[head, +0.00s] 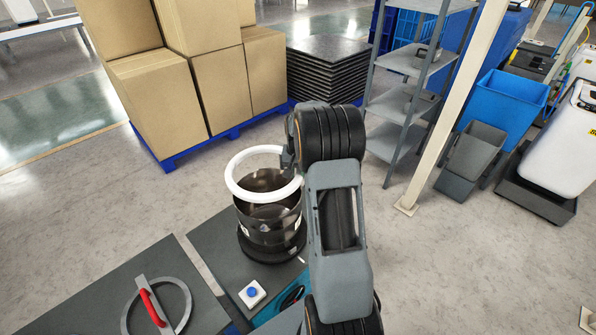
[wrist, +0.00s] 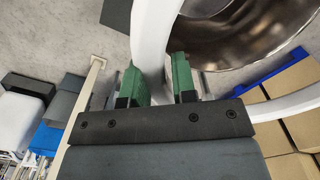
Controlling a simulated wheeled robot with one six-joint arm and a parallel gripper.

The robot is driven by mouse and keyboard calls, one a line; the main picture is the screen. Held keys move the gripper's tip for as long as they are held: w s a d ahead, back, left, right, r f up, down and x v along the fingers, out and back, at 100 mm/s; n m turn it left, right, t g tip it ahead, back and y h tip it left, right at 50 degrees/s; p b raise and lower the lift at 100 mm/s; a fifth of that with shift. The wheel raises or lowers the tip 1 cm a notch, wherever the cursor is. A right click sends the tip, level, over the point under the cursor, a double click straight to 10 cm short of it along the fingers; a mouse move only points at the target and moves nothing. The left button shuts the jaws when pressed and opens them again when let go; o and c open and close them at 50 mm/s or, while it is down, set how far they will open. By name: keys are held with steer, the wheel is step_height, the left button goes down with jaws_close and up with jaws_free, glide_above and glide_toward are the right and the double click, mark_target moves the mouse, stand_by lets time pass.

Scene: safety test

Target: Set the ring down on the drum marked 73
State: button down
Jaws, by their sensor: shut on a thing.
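My gripper (head: 289,160) is shut on the white ring (head: 230,178) at the ring's right side. The ring is above the dark, shiny drum (head: 262,229) and looks roughly level. In the wrist view, the green fingers of my gripper (wrist: 158,82) stand on either side of the ring's white band (wrist: 150,38). The drum's open top (wrist: 225,45) shows behind the ring there. The drum stands upright on a round black base. I cannot read a number on it. My arm hides part of its right side.
A grey tabletop (head: 205,248) carries the drum and a blue-buttoned white box (head: 252,294). A red-handled metal ring (head: 157,305) lies on the dark surface at front left. Cardboard boxes (head: 160,92) stand on a blue pallet behind. A grey shelf (head: 405,110) is at right.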

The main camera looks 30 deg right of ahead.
steer(key=shift+f, duration=0.3)
step_height(320, 180, down, 8)
steer(key=b, duration=0.5)
steer(key=shift+b, duration=0.4)
stand_by(0.4)
stand_by(0.5)
steer(key=c, duration=0.8)
jaws_free()
steer(key=shift+c, duration=0.2)
step_height(320, 180, up, 14)
steer(key=shift+f+b, duration=0.25)
steer(key=shift+b, duration=0.25)
step_height(320, 180, up, 7)
steer(key=p, duration=0.6)
steer(key=shift+r, duration=0.2)
